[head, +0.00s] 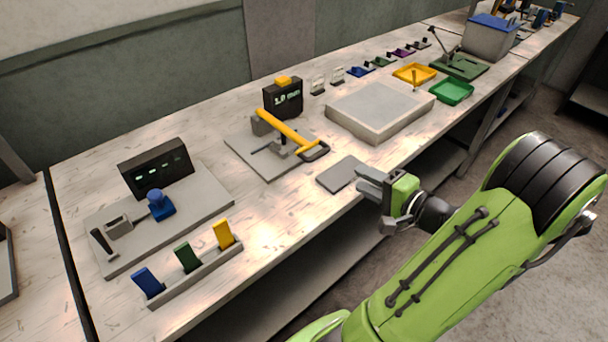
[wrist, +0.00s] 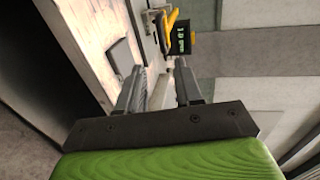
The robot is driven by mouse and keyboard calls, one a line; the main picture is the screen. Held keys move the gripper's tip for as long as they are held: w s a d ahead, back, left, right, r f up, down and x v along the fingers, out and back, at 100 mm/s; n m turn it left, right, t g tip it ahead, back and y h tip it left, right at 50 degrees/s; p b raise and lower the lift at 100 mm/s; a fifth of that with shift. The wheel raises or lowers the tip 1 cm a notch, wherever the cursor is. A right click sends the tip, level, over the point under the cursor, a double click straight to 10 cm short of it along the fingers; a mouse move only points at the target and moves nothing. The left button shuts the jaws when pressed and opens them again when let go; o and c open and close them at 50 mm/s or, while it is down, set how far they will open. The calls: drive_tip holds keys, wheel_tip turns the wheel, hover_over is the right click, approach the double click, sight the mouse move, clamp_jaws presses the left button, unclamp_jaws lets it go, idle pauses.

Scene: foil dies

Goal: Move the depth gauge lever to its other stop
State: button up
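A dark box with a lit readout that looks like "1.0 mm" (head: 283,100), which I take as the depth gauge, stands on a grey plate (head: 262,166) on the bench. Which yellow part is the gauge lever I cannot tell for certain. The readout also shows in the wrist view (wrist: 180,41). My gripper (head: 362,184) is open and empty, at the bench's front edge, apart from the gauge.
A grey flat pad (head: 342,173) lies just left of my gripper. A light grey block (head: 379,110) stands behind it. Yellow (head: 414,73) and green (head: 452,91) trays lie further back. At left are a panel with blue knob (head: 159,206) and a rack of coloured tabs (head: 196,272).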

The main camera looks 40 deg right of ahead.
sight(320, 157)
drive_tip(key=b+x, duration=0.1)
drive_tip(key=x, duration=1.4)
drive_tip(key=shift+w, duration=0.25)
drive_tip(key=shift+c, duration=0.2)
clamp_jaws()
